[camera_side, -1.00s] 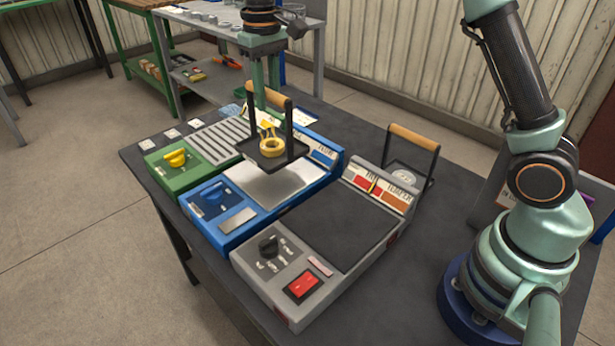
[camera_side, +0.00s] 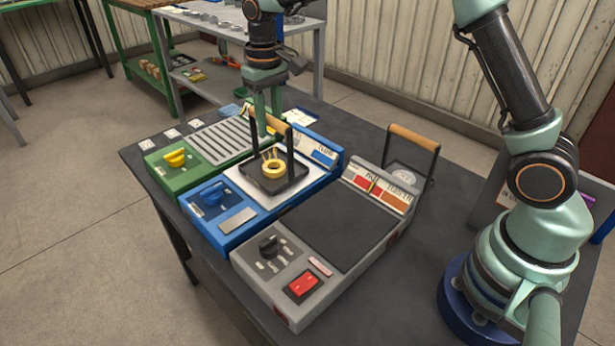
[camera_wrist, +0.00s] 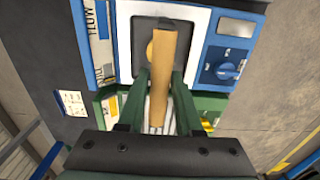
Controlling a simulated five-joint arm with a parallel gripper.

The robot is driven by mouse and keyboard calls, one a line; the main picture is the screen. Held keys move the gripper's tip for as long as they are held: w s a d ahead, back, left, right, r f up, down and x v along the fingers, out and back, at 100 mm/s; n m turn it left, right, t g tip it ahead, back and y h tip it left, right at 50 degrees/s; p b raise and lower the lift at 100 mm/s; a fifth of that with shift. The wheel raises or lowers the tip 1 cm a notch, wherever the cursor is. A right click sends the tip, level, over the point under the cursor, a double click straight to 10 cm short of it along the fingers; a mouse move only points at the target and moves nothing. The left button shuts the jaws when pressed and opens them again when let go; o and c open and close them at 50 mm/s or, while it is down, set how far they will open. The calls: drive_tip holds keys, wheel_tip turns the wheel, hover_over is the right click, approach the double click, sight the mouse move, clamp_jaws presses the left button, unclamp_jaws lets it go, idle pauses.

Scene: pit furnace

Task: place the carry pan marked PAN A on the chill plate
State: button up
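A dark square carry pan (camera_side: 267,183) with a wooden handle (camera_side: 276,123) and a yellow ring inside sits at the pale plate (camera_side: 246,188) of the blue unit, which I take as the chill plate. It looks level and resting on the plate. No PAN A mark is legible on it. The handle hides part of the ring.
The green unit (camera_side: 168,173) with a slatted rack (camera_side: 213,141) stands left of the blue unit. The grey unit (camera_side: 285,290) with a bare dark plate (camera_side: 335,222) stands right. A second wooden-handled pan (camera_side: 412,140) stands behind the grey unit.

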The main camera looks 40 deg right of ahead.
drive_tip(key=shift+o, duration=0.8)
drive_tip(key=s+d+r+t, duration=0.1)
drive_tip(key=s+r, duration=0.1)
drive_tip(key=r, duration=0.5)
drive_tip(key=s+d+r, duration=0.1)
drive_tip(key=s+r, duration=0.1)
drive_tip(key=r, duration=0.6)
drive_tip(key=s+d+f+t, duration=0.2)
drive_tip(key=s+f, duration=0.1)
drive_tip(key=s, duration=0.5)
drive_tip(key=s+d+f+t, duration=0.2)
drive_tip(key=s+d+f, duration=0.1)
drive_tip(key=s, duration=0.5)
drive_tip(key=shift+s+t, duration=0.25)
drive_tip(key=shift+t, duration=0.05)
